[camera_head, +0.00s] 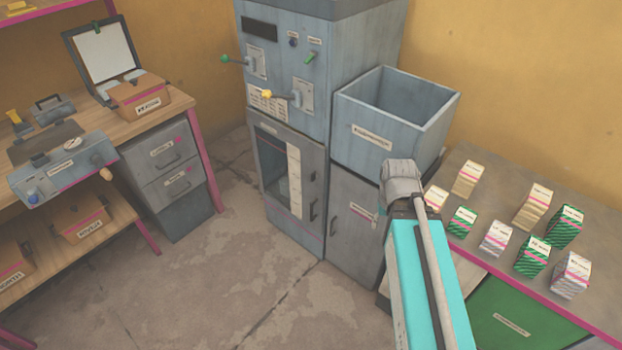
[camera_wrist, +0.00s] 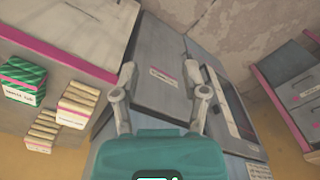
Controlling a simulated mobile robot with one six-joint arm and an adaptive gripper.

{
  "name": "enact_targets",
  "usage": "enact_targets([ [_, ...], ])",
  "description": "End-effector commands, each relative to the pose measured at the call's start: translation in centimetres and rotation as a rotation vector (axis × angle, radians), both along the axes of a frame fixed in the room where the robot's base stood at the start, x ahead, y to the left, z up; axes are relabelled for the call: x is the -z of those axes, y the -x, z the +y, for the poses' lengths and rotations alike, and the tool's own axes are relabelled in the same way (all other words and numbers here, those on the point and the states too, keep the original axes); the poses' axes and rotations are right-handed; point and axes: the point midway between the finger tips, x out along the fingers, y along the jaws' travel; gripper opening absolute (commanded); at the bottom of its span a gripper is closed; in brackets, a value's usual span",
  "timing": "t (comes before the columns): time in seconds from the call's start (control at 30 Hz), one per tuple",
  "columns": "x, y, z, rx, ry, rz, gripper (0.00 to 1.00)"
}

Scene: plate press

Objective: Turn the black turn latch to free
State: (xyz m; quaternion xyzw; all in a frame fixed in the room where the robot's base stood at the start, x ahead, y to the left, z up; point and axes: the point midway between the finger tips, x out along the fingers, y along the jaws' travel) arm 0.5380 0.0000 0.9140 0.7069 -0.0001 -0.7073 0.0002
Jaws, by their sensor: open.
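The grey lower cabinet door (camera_head: 350,232) stands right of the press's windowed door, under the grey bin. It has a small label with a pink stripe (camera_head: 362,212). A small dark piece (camera_head: 375,222) at the door's right edge may be the black turn latch, but its shape and setting are too small to tell. In the wrist view my gripper (camera_wrist: 158,72) is open and empty, its two fingers spread in front of the cabinet door (camera_wrist: 155,45), with the label (camera_wrist: 163,77) showing between them. I cannot make out the latch there. My arm covers part of the cabinet's right side.
The grey bin (camera_head: 372,143) juts out above the cabinet. The press (camera_head: 285,95) has green and yellow levers. A table with several small cartons (camera_head: 532,256) stands at right. A workbench (camera_head: 172,103) and drawer unit (camera_head: 160,165) stand at left. The floor in front is clear.

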Motion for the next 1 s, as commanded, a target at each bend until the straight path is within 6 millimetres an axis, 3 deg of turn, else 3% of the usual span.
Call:
enact_targets([
  [0.53, 0.8, -0.5, 0.1, 0.011, 0.02, -0.005, 0.51],
  [0.77, 3.8, -2.7, 0.1, 0.067, 0.114, -0.033, 0.51],
  [1.0, 7.6, -6.2, 0.7, 0.16, 0.262, -0.108, 0.51],
])
